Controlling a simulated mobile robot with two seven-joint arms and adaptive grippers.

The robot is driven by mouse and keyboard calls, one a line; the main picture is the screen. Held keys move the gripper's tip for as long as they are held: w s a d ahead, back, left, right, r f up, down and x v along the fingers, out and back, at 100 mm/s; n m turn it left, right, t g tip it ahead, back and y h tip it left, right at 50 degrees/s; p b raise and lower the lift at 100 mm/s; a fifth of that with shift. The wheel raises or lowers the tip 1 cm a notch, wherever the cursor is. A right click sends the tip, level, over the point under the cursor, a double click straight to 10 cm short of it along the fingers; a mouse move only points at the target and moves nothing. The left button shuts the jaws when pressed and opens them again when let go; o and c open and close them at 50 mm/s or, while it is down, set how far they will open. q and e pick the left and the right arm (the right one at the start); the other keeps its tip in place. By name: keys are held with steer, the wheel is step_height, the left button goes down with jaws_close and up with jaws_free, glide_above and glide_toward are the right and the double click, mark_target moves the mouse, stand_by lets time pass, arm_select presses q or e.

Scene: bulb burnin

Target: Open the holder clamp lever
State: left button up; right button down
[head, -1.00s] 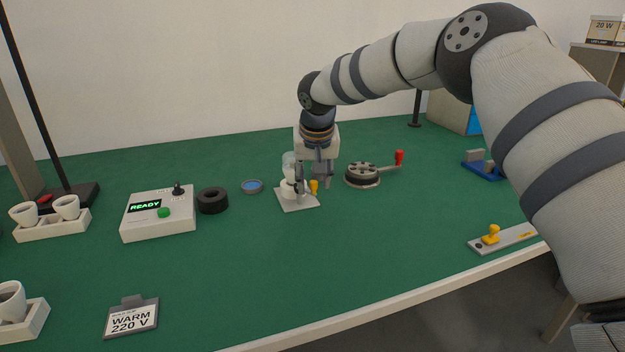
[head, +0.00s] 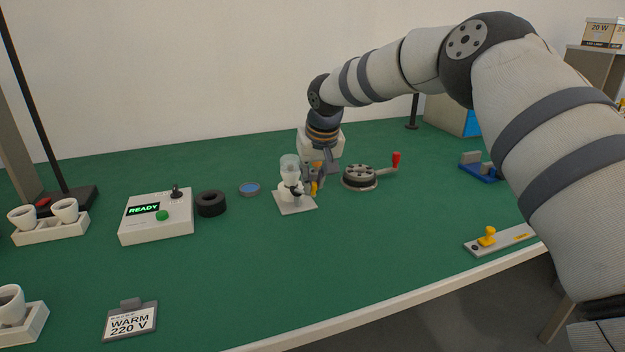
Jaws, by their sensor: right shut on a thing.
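The holder (head: 296,206) is a white base plate with a white socket body, standing mid-table. The holder's clamp lever (head: 314,188) is yellow and sits at the right side of the socket, partly hidden by the fingers. My right gripper (head: 313,182) points down beside the holder, shut on the lever. The exact finger contact is small and partly hidden. My left gripper is not in view.
A round black turntable (head: 360,177) with a red-handled crank (head: 396,160) stands close to the right. A black ring (head: 211,204), a blue dish (head: 249,189) and a READY box (head: 157,217) are to the left. The front middle of the green table is clear.

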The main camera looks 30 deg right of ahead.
steer(key=shift+w+d+f+n+y, duration=0.2)
steer(key=shift+d+n+y, duration=0.2)
steer(key=shift+n, duration=0.5)
steer(key=n, duration=0.1)
steer(key=d+n+y+b, duration=0.1)
steer(key=shift+w+f+n, duration=0.2)
steer(key=shift+w+n, duration=0.15)
steer(key=shift+n, duration=0.05)
steer(key=n+b, duration=0.1)
steer(key=w+n+y+b, duration=0.1)
steer(key=n+b, duration=0.1)
steer(key=shift+d+f, duration=0.1)
steer(key=shift+d, duration=0.2)
steer(key=shift+w+d+n+g+y+b, duration=0.3)
steer(key=shift+n+b, duration=0.2)
steer(key=shift+n, duration=0.3)
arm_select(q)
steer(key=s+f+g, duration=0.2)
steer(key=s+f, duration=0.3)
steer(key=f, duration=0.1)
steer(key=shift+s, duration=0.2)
arm_select(e)
steer(key=shift+a+r+n, duration=0.1)
steer(key=shift+r+n, duration=0.2)
arm_select(q)
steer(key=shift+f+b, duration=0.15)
steer(key=shift+b, duration=0.15)
arm_select(e)
steer(key=shift+r, duration=0.1)
